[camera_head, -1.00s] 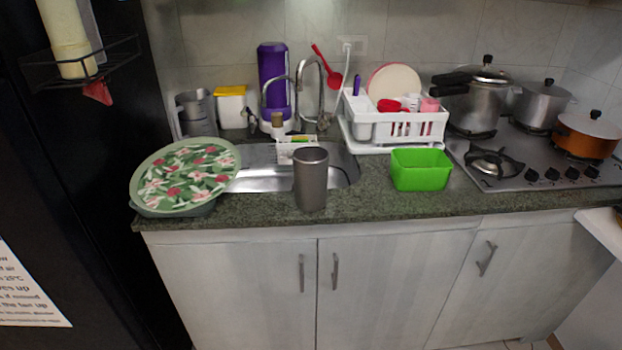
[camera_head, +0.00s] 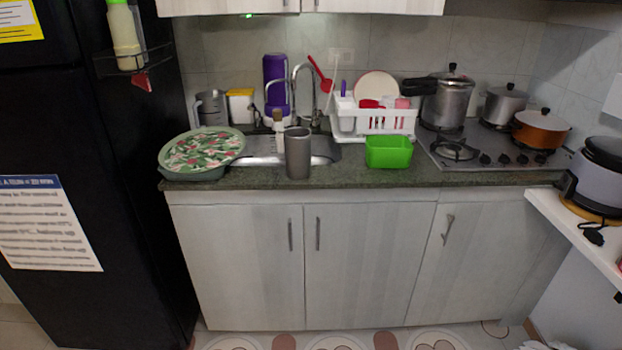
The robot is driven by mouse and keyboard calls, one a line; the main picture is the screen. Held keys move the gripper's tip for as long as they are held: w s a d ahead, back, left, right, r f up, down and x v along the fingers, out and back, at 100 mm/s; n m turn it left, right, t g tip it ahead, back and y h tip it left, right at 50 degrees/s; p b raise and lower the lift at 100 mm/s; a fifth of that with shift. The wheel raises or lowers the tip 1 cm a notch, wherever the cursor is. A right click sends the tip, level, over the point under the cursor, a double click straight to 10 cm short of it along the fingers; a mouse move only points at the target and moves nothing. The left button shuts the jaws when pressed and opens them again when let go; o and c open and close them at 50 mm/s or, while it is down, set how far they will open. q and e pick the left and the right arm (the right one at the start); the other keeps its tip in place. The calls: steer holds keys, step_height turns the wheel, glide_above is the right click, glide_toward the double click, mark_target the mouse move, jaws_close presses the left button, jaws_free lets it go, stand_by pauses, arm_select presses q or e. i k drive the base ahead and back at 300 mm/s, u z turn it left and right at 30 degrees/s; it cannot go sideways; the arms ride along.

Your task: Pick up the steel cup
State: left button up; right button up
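The steel cup (camera_head: 298,154) is a tall grey metal tumbler. It stands upright near the front edge of the dark green counter (camera_head: 340,178), in front of the sink (camera_head: 254,150). Nothing holds it or covers it. Neither of my grippers shows in the head view.
A floral-lidded tub (camera_head: 203,153) stands left of the cup, and a green container (camera_head: 389,152) stands to its right. A white dish rack (camera_head: 374,121), faucet (camera_head: 303,85) and purple bottle (camera_head: 277,84) are behind. Pots stand on the stove (camera_head: 497,149). A black fridge (camera_head: 95,160) borders the left.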

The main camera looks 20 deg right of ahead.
mark_target(297, 141)
steer(key=u, duration=0.95)
steer(key=i, duration=0.9)
steer(key=z, duration=0.55)
